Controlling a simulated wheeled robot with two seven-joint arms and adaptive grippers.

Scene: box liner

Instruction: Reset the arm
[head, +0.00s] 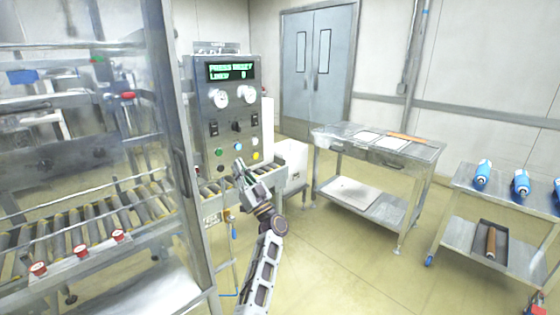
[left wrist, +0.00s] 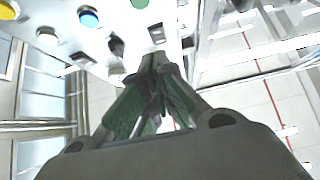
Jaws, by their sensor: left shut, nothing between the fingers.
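My left arm reaches up from the bottom middle of the head view. Its gripper (head: 240,167) is in front of the lower part of a grey control panel (head: 234,108), close to its buttons. In the left wrist view the gripper's green-padded fingers (left wrist: 158,62) come together at the tips and are shut on nothing. The panel face with its buttons and switches (left wrist: 115,45) is just beyond the fingertips. Whether the fingertips touch the panel cannot be told. My right gripper is in neither view.
A roller conveyor (head: 90,222) behind a clear guard stands at the left, with red buttons (head: 80,250) on its front rail. A metal table (head: 380,143) stands at the back. A cart (head: 490,190) with blue bottles (head: 482,172) is at the right. Open floor (head: 340,265) lies between.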

